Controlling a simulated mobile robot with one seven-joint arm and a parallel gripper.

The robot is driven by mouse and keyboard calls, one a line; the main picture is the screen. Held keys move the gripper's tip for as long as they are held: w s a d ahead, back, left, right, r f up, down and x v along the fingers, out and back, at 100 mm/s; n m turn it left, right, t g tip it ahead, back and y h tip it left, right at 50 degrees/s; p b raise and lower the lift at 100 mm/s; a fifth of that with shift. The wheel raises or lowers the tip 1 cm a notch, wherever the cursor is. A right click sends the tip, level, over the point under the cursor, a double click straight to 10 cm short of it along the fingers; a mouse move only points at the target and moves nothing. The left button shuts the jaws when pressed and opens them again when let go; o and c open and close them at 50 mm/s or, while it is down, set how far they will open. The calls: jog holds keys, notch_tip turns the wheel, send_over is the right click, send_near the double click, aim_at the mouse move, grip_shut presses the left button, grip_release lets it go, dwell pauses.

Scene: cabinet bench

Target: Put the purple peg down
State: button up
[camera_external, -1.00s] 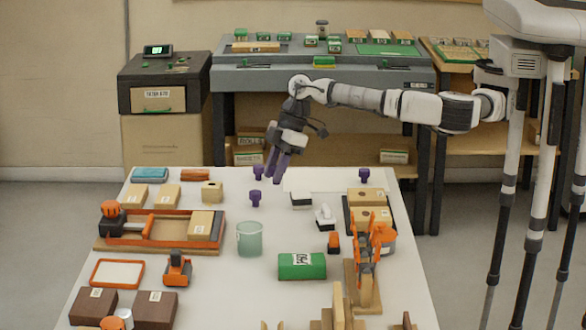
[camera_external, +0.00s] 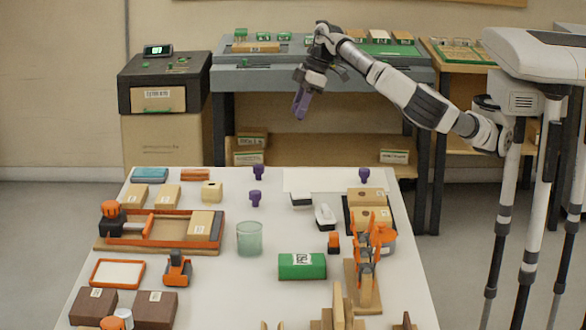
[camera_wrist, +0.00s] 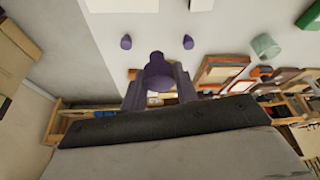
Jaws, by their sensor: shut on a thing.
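My gripper (camera_external: 300,110) has purplish fingers and is raised high above the back edge of the white table. In the wrist view, the gripper (camera_wrist: 158,88) is shut on a purple peg (camera_wrist: 157,71), whose round head shows between the fingers. In the external view I cannot separate this peg from the fingers. Three other purple pegs stand on the table: one at the back (camera_external: 258,171), one in front of it (camera_external: 255,197) and one at the back right (camera_external: 364,174). Two purple pegs on the table also show in the wrist view (camera_wrist: 126,42) (camera_wrist: 188,42).
A glass beaker (camera_external: 249,240) stands near the front peg. A green block (camera_external: 302,266), a white sheet (camera_external: 304,180) and wooden blocks (camera_external: 212,191) share the table. A grey bench (camera_external: 325,76) stands behind. Some bare white tabletop lies between the pegs.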

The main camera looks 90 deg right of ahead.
jog(key=b, duration=0.2)
send_over(309, 182)
jog(key=s, duration=0.1)
jog(key=f+m, duration=0.1)
jog(key=f, duration=1)
jog(key=f+b, duration=0.1)
jog(key=f, duration=0.9)
jog(key=shift+s+d, duration=0.1)
jog(key=shift+s, duration=0.1)
jog(key=o, duration=0.9)
jog(key=shift+r, duration=0.15)
jog(key=shift+o, duration=0.2)
jog(key=shift+r+p, duration=0.15)
jog(key=shift+p, duration=0.15)
jog(key=shift+r, duration=0.25)
jog(key=a+v, duration=0.1)
jog(key=v, duration=1)
jog(key=shift+s+d+r, duration=0.25)
jog(key=shift+s+d, duration=0.05)
jog(key=shift+d, duration=0.2)
jog(key=shift+o, duration=0.3)
